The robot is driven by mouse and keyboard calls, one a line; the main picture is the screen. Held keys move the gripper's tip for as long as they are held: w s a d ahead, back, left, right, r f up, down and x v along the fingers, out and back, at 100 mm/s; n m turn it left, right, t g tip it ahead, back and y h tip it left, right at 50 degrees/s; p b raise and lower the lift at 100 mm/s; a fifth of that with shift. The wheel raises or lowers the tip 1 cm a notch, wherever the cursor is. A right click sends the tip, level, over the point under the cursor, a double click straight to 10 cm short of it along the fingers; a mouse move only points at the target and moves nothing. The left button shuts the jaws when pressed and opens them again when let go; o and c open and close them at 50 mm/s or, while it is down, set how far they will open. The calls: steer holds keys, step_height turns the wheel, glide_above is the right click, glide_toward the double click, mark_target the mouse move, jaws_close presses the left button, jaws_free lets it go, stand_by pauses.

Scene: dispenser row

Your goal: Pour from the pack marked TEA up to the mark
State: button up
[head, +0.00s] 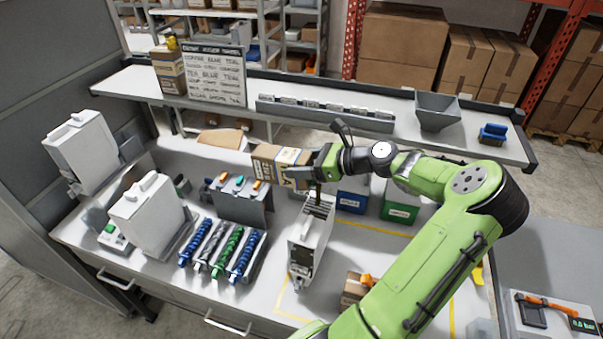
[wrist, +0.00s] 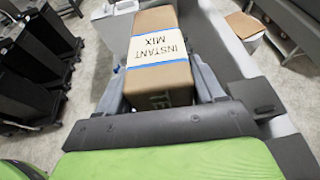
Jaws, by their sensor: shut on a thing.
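My gripper (head: 312,165) is shut on a brown cardboard pack (head: 276,166), which lies on its side in the air above the bench. In the wrist view the pack (wrist: 160,60) has a white label with a blue edge reading INSTANT MIX, and the letters TE show on its near face, partly hidden by the gripper (wrist: 165,98). A white and grey dispenser (head: 312,235) stands below and slightly right of the pack. A short brown streak shows above its top; I cannot tell whether this is flowing contents. The fill mark is not readable.
Two white dispensers (head: 150,213) (head: 82,152) stand at left. Spiral augers (head: 222,248) lie on the bench between. Blue (head: 351,201) and green (head: 401,209) bins sit behind my arm. A sign (head: 217,76) and a grey hopper (head: 437,111) stand on the raised shelf.

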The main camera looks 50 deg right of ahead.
steer(key=shift+s+d+f+t+y, duration=0.1)
steer(key=shift+s+f+t+y, duration=0.3)
steer(key=shift+t, duration=0.6)
stand_by(1.4)
steer(key=shift+s+d+t, duration=0.2)
steer(key=shift+s+t, duration=0.3)
steer(key=shift+t, duration=0.3)
stand_by(1.6)
